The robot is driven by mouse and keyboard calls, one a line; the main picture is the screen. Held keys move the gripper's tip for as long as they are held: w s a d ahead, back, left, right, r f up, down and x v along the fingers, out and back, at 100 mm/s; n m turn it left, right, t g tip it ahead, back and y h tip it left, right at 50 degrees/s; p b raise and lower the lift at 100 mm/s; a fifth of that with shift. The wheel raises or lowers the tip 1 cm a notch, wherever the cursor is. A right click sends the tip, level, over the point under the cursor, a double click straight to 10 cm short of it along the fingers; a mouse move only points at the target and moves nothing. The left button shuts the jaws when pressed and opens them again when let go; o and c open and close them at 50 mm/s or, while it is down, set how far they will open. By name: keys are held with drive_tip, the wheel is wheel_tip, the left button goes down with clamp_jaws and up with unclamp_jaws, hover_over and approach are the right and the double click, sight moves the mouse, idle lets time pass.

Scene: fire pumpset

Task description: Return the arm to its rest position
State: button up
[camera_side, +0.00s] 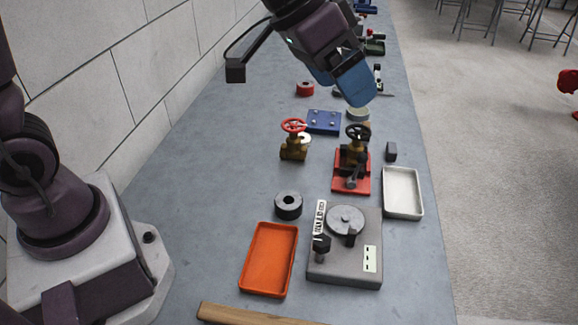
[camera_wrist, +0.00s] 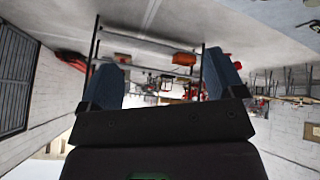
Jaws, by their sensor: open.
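My gripper (camera_side: 352,88) is raised above the far part of the grey bench (camera_side: 225,160). In the side view its blue fingers overlap each other. In the wrist view the two blue fingers of my gripper (camera_wrist: 165,85) stand wide apart with nothing between them. The wrist view looks out across the room, which appears upside down, rather than down at the bench. My gripper is clear of the objects below it.
Below are a red-wheeled brass valve (camera_side: 294,148), a valve on a red base (camera_side: 352,172), a blue block (camera_side: 324,121), a grey fixture (camera_side: 330,262), an orange tray (camera_side: 247,270), a white tray (camera_side: 419,205) and a black ring (camera_side: 288,206). A block wall (camera_side: 120,75) runs along the left.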

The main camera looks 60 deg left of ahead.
drive_tip(key=s+a+r+n+y, duration=0.1)
drive_tip(key=s+a+n+y, duration=0.2)
drive_tip(key=s+a, duration=1.1)
drive_tip(key=s+y, duration=0.1)
drive_tip(key=s, duration=0.3)
drive_tip(key=shift+a+r, duration=0.35)
drive_tip(key=shift+r, duration=0.05)
